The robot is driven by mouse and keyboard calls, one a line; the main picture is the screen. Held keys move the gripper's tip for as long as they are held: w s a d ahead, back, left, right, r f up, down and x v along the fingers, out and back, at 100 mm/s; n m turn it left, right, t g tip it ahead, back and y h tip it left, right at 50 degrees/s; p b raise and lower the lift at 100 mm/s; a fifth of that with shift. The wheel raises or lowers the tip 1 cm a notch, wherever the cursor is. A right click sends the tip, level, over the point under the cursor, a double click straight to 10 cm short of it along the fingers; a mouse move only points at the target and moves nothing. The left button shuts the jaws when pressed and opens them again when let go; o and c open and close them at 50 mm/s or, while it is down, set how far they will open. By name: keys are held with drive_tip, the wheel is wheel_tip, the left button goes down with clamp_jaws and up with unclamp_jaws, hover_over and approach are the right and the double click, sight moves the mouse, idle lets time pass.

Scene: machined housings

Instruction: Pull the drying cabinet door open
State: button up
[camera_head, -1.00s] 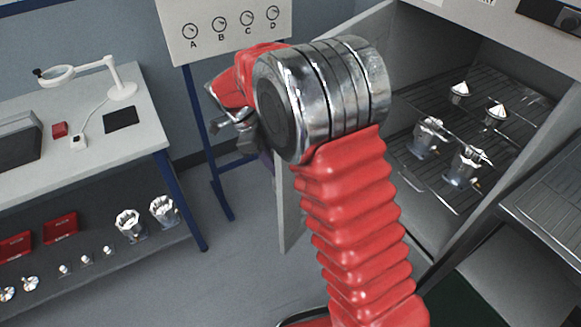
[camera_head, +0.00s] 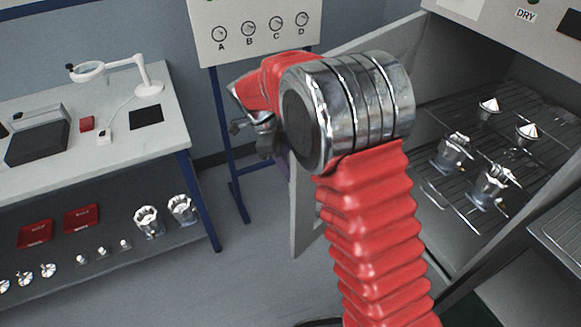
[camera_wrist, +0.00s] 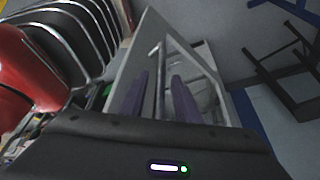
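The drying cabinet (camera_head: 445,75) is at the right in the head view, and its interior shows. Its grey door (camera_head: 306,205) stands swung open at the cabinet's left side, partly hidden behind my arm. In the wrist view the door (camera_wrist: 150,40) lies ahead of my gripper (camera_wrist: 158,88), with a vertical bar handle (camera_wrist: 161,60) on it. My gripper's two purple fingers are apart, one on each side of the handle in the picture, with gaps visible. In the head view my gripper is mostly hidden behind my wrist.
Metal parts (camera_head: 490,185) stand on the cabinet's wire rack (camera_head: 440,200). A workbench (camera_head: 170,130) with a lamp magnifier (camera_head: 150,85) is at the left, with red trays (camera_head: 82,217) on its lower shelf. A blue-legged stand (camera_head: 228,150) is behind the door. Grey floor (camera_head: 240,285) lies clear between.

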drive_tip(key=v, duration=1.3)
drive_tip(key=shift+r, duration=0.3)
drive_tip(key=shift+a, duration=0.1)
drive_tip(key=shift+c, duration=0.5)
